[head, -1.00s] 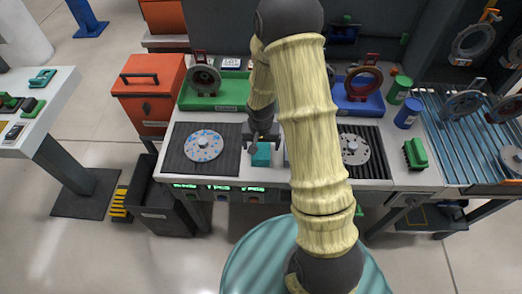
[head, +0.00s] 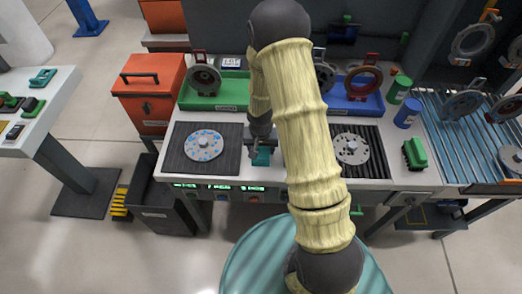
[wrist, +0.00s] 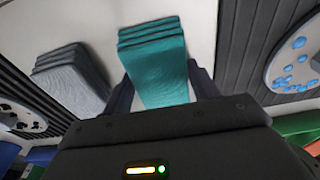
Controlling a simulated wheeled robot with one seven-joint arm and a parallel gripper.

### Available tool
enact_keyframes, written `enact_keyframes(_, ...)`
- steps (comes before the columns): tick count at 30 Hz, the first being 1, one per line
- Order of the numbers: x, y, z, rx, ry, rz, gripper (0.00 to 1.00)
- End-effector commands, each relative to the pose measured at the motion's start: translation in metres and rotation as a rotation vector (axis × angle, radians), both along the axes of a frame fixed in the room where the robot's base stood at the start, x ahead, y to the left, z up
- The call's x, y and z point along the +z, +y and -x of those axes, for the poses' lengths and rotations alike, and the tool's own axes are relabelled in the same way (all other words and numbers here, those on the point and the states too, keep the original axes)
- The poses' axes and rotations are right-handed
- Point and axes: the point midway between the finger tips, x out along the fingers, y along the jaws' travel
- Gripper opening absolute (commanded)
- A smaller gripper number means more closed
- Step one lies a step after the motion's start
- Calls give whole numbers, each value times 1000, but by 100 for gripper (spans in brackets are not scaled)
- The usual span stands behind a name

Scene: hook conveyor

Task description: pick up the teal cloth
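The teal cloth (wrist: 155,62) is a folded stack lying on the white worktop. In the head view the cloth (head: 261,158) shows only in part, below my gripper (head: 260,145) near the front edge of the table. In the wrist view my gripper (wrist: 160,92) has its two dark fingers apart, one on each side of the near end of the cloth. Whether the fingers touch the cloth cannot be told.
A folded grey cloth (wrist: 72,80) lies beside the teal one. A disc with blue spots (head: 204,145) sits on a dark mat to the left, and another disc (head: 350,148) to the right. Green (head: 214,104) and blue (head: 358,110) trays stand behind.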

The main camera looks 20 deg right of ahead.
Motion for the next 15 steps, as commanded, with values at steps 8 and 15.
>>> enact_keyframes(8,0,0,0,0,0,-1,36)
enact_keyframes(15,11,0,-1,-2,-4,-1,36)
